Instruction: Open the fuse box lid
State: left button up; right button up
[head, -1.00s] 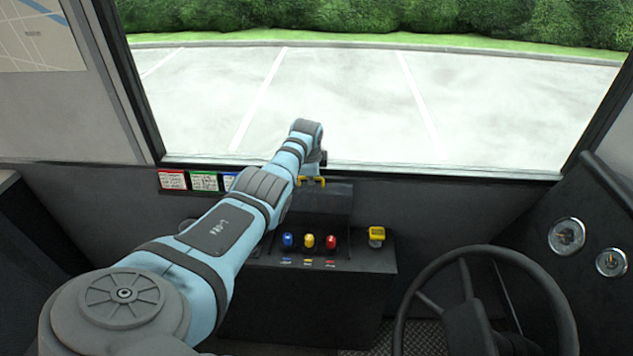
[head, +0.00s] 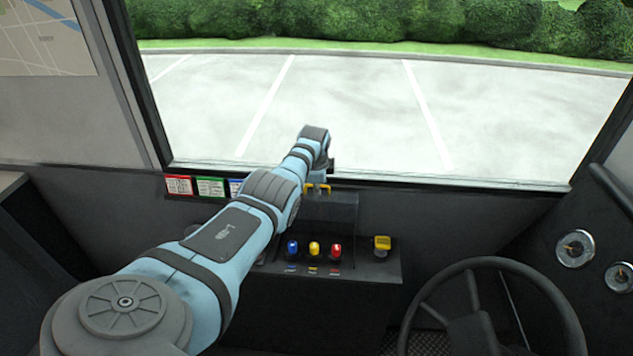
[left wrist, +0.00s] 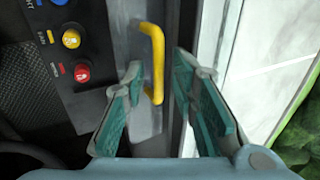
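The fuse box lid (head: 335,212) is a dark grey panel behind the coloured knobs, below the windscreen. No gap shows along it. Its yellow handle (head: 326,188) is at its upper edge, partly covered by my left wrist. In the left wrist view, the yellow bar handle (left wrist: 156,50) stands out from the grey lid (left wrist: 128,45). My left gripper (left wrist: 158,70) is open, with its two teal-padded fingers apart and the handle's near end between their tips. I cannot tell whether either finger touches it. My left arm hides part of the console. My right gripper is out of view.
The console has a blue knob (head: 292,248), a yellow knob (head: 314,249) and a red knob (head: 336,252). A yellow-topped switch (head: 382,244) is to their right. The steering wheel (head: 490,265) stands at lower right. The windscreen (head: 380,115) is close behind the lid.

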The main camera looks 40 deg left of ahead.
pick_arm(q)
jog(key=shift+s+r, duration=0.1)
jog(key=shift+r, duration=0.45)
jog(key=v, duration=0.7)
jog(key=shift+s+f, duration=0.1)
